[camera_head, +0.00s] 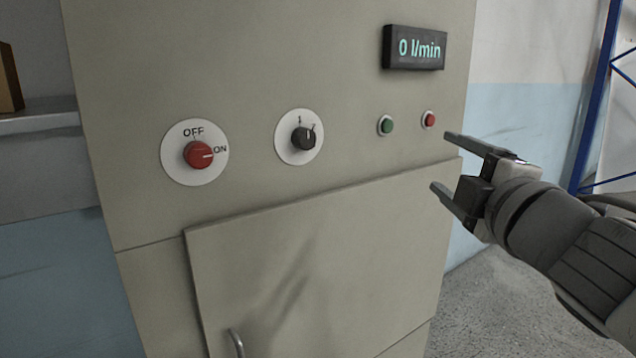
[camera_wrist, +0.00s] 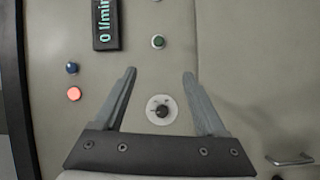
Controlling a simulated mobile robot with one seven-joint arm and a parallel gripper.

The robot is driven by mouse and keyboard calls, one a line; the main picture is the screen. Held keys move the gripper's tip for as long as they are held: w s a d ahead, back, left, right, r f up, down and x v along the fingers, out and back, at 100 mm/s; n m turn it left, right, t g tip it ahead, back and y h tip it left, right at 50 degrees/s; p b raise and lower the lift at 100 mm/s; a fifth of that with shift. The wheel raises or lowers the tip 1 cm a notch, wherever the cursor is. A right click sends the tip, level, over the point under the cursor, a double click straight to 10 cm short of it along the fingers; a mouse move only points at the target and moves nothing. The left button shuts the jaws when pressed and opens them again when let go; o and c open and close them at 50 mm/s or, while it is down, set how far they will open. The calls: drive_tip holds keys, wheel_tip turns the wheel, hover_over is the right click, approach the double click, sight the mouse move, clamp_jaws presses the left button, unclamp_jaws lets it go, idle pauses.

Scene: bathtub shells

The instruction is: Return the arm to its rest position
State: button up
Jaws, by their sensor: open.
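My gripper (camera_head: 440,161) is open and empty at the right of the head view, in front of the cabinet's right side, below the red button. Its two fingers (camera_wrist: 160,73) also show spread apart in the wrist view, with nothing between them but the panel behind. The fingers look apart from the panel, but the exact gap cannot be told. My arm comes in from the lower right.
The beige cabinet (camera_head: 330,225) carries a red OFF/ON switch (camera_head: 198,155), turned to ON, a black knob (camera_head: 304,138), a green button (camera_head: 386,125), a red button (camera_head: 429,119) and a display (camera_head: 414,47) reading 0 l/min. A door handle (camera_head: 236,342) protrudes. Floor (camera_head: 500,310) is clear at right.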

drive_tip(key=s+d+f+m+g+h, duration=0.2)
drive_tip(key=f+m+g, duration=0.1)
drive_tip(key=f+m, duration=0.3)
drive_tip(key=s+d+f+m+g+h, duration=0.2)
drive_tip(key=f+m+g, duration=0.1)
drive_tip(key=f+m, duration=0.3)
drive_tip(key=s+a+f+m+g+y, duration=0.2)
drive_tip(key=s+a+f+m+g, duration=0.3)
drive_tip(key=s+a+f+g, duration=0.4)
wheel_tip(320, 180, up, 21)
drive_tip(key=d+t+p, duration=0.1)
drive_tip(key=t+p, duration=0.1)
drive_tip(key=p, duration=2)
drive_tip(key=shift+s+d+r+p, duration=0.2)
drive_tip(key=shift+s+d+p, duration=0.1)
drive_tip(key=shift+p, duration=0.1)
drive_tip(key=shift+w, duration=0.15)
